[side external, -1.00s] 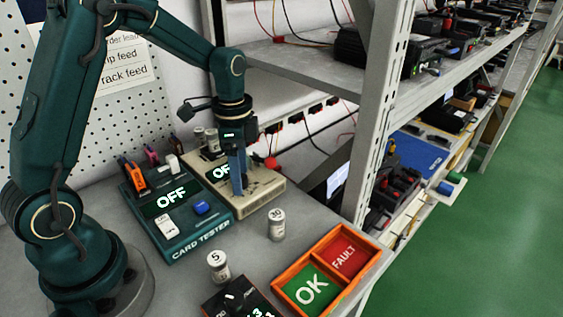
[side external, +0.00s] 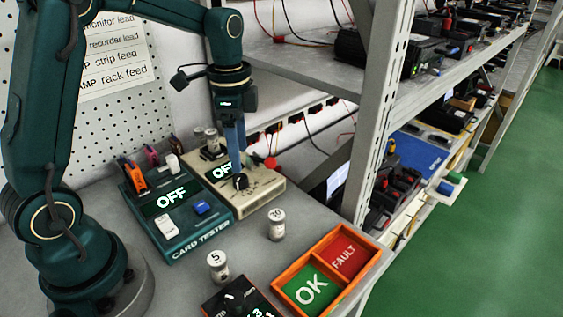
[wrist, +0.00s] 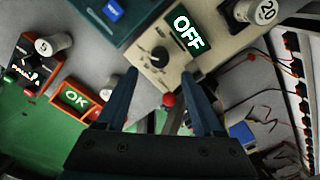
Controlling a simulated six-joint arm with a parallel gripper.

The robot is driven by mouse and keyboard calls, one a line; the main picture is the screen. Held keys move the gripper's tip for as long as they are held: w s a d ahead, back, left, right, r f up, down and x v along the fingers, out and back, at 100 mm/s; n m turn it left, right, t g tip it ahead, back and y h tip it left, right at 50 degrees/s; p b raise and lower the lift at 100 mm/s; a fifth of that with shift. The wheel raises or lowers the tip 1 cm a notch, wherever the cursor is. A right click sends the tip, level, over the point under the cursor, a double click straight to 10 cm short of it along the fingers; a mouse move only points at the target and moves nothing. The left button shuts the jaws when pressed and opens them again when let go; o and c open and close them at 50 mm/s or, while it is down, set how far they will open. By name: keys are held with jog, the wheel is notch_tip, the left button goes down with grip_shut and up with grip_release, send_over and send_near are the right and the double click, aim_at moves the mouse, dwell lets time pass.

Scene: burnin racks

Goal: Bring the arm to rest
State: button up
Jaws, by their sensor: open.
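My gripper (side external: 233,148) hangs, fingers down, above the beige box (side external: 264,192) with an OFF display and a black knob (side external: 241,181). In the wrist view my gripper (wrist: 167,95) has its two blue fingers apart with nothing between them. The knob (wrist: 159,56) shows clear beyond the fingertips, along with a red ball-shaped part (wrist: 169,100) on the box's edge. In the side view the fingers overlap each other and partly cover the box's display.
The teal card tester (side external: 178,225), also showing OFF, stands left of the beige box. Weights marked 5 (side external: 218,266) and 30 (side external: 277,225) stand on the bench. An orange tray (side external: 290,290) has OK and FAULT compartments. A shelf post (side external: 378,110) rises at the right.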

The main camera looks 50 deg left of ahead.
jog(key=s+d+r+n+t, duration=0.2)
jog(key=s+d+r+t, duration=0.25)
jog(key=s+r, duration=0.3)
jog(key=s+d+f+n, duration=0.2)
jog(key=s+n, duration=0.4)
jog(key=n, duration=0.1)
jog(key=shift+s+t, duration=0.2)
jog(key=shift+t, duration=0.25)
